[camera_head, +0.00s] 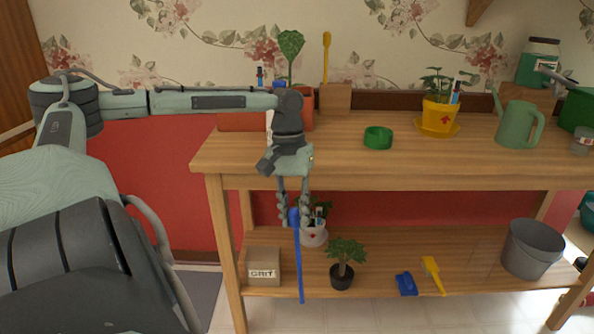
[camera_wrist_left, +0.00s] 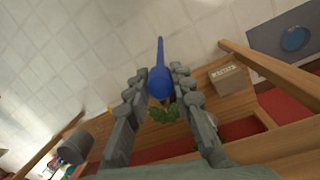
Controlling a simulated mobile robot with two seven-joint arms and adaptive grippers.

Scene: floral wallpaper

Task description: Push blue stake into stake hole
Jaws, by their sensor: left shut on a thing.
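My left gripper (camera_head: 294,218) is shut on the top end of the blue stake (camera_head: 299,265). The stake hangs almost straight down in front of the table, its lower end level with the lower shelf's front edge in the picture. In the left wrist view the blue stake (camera_wrist_left: 160,60) points away from me between the fingers of my left gripper (camera_wrist_left: 160,84). I cannot make out a stake hole for certain. A blue round thing (camera_wrist_left: 295,39) on a grey panel shows at the wrist view's right edge. My right gripper is not in view.
The wooden table (camera_head: 350,150) holds a green ring (camera_head: 378,138), a yellow pot (camera_head: 438,116) and a watering can (camera_head: 518,125). The lower shelf (camera_head: 380,285) holds a GRIT box (camera_head: 264,267), a small plant (camera_head: 343,260), hand tools and a grey bucket (camera_head: 530,248).

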